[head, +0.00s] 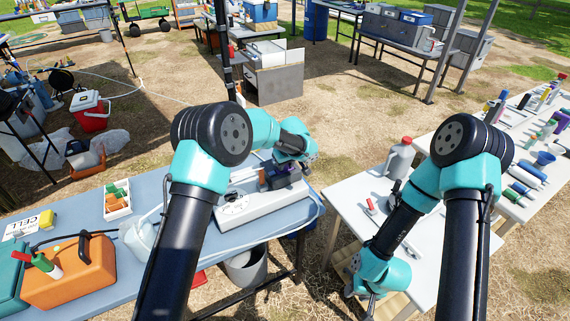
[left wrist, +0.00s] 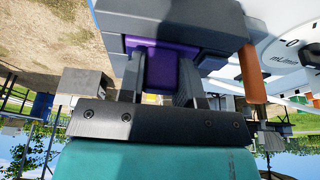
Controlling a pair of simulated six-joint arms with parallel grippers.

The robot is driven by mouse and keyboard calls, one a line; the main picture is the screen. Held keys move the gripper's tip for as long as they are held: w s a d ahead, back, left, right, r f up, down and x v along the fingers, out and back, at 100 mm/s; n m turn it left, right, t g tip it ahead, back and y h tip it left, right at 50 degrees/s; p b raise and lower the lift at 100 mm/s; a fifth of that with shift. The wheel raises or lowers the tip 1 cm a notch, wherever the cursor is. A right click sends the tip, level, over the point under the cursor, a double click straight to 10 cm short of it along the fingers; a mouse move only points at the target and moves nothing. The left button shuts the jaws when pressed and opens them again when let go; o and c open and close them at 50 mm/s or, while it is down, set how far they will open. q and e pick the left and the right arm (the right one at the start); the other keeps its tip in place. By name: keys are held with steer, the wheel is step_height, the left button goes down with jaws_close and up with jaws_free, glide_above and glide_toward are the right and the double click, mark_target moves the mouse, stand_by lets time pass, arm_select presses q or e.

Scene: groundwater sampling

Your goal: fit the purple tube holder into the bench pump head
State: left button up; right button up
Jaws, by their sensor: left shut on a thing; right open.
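The purple tube holder (left wrist: 165,68) is between the two fingers of my left gripper (left wrist: 162,85), which is shut on it. In the left wrist view the holder's far end meets the dark grey pump head (left wrist: 185,14); I cannot tell how deep it sits. In the head view the bench pump (head: 243,207) is a pale box with a dial on the blue bench, and my left gripper (head: 298,163) is at its back right, partly hiding the pump head. My right gripper (head: 370,297) is open and empty, low beside the white table's front edge.
A white jug (head: 140,238), a box of vials (head: 117,200) and an orange case (head: 72,272) stand on the blue bench (head: 192,238). A grey bottle (head: 398,160) stands on the white table (head: 345,198).

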arm_select(q)
steer(key=shift+f, duration=0.15)
steer(key=o, duration=0.9)
steer(key=v, duration=1.2)
steer(key=shift+a, duration=0.1)
